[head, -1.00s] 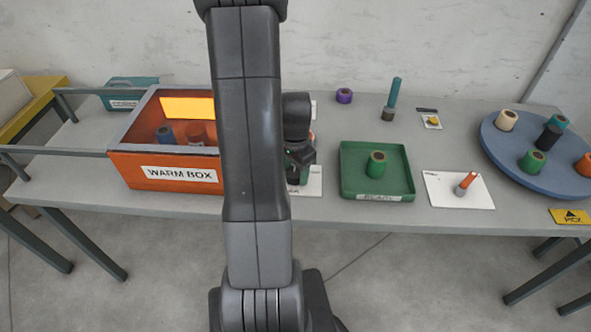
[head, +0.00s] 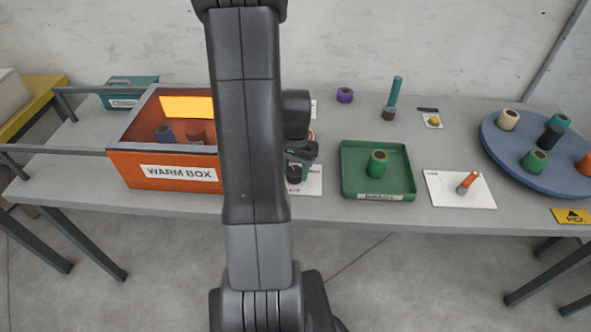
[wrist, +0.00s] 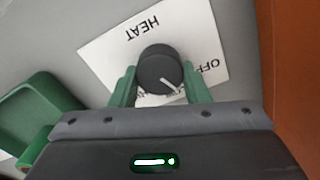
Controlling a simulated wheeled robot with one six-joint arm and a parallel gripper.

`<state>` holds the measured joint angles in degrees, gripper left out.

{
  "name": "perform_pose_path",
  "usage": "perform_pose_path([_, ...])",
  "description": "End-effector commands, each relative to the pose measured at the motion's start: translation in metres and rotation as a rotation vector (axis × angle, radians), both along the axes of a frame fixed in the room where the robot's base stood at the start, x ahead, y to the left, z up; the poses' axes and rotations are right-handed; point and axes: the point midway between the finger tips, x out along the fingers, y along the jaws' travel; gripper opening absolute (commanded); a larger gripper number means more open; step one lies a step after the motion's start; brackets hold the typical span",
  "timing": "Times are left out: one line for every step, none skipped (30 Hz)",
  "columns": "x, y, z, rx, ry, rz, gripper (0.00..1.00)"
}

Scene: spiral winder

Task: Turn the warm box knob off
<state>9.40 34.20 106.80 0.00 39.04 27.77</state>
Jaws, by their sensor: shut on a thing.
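The warm box (head: 132,172) is an orange open-topped box at the left of the table in the head view. Its knob (wrist: 156,63) is round and black with a white pointer line, on a white card (wrist: 100,50) in the wrist view. The card reads HEAT at upper left and OFF at right; another label below is mostly hidden. The pointer slants to the lower right, below the OFF label. My gripper (wrist: 160,74) is shut on the knob, one green finger on each side.
The warm box's orange side (wrist: 292,60) stands close at the right in the wrist view. A green tray (head: 408,180) with a green spool stands to the right of my gripper. Beyond it are a white card (head: 440,195) and a blue turntable (head: 558,178).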

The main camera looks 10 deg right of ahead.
Motion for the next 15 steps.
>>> perform_pose_path([0.0006, 0.0002, -0.0004, 0.000, -0.001, 0.043, 0.19])
perform_pose_path([0.0007, 0.0002, -0.0003, 0.000, -0.002, 0.072, 0.19])
perform_pose_path([0.0008, 0.0004, -0.0003, 0.000, -0.002, 0.110, 0.19])
perform_pose_path([0.0009, 0.0006, -0.0002, 0.000, -0.002, 0.138, 0.19])
perform_pose_path([0.0010, 0.0006, -0.0002, 0.000, -0.002, 0.167, 0.19])
perform_pose_path([0.0010, 0.0009, -0.0001, 0.000, -0.002, 0.204, 0.19])
perform_pose_path([0.0011, 0.0009, -0.0001, 0.000, -0.002, 0.231, 0.19])
perform_pose_path([0.0011, 0.0010, 0.0000, 0.000, -0.002, 0.258, 0.19])
perform_pose_path([0.0012, 0.0012, 0.0000, 0.000, -0.002, 0.293, 0.19])
perform_pose_path([0.0012, 0.0013, 0.0001, 0.000, -0.002, 0.318, 0.19])
perform_pose_path([0.0012, 0.0015, 0.0001, 0.000, -0.002, 0.343, 0.19])
perform_pose_path([0.0013, 0.0016, 0.0002, 0.000, -0.002, 0.375, 0.19])
perform_pose_path([0.0013, 0.0018, 0.0003, 0.000, -0.002, 0.398, 0.19])
perform_pose_path([0.0014, 0.0018, 0.0003, -0.001, -0.002, 0.420, 0.19])
perform_pose_path([0.0014, 0.0020, 0.0003, -0.001, -0.002, 0.448, 0.19])
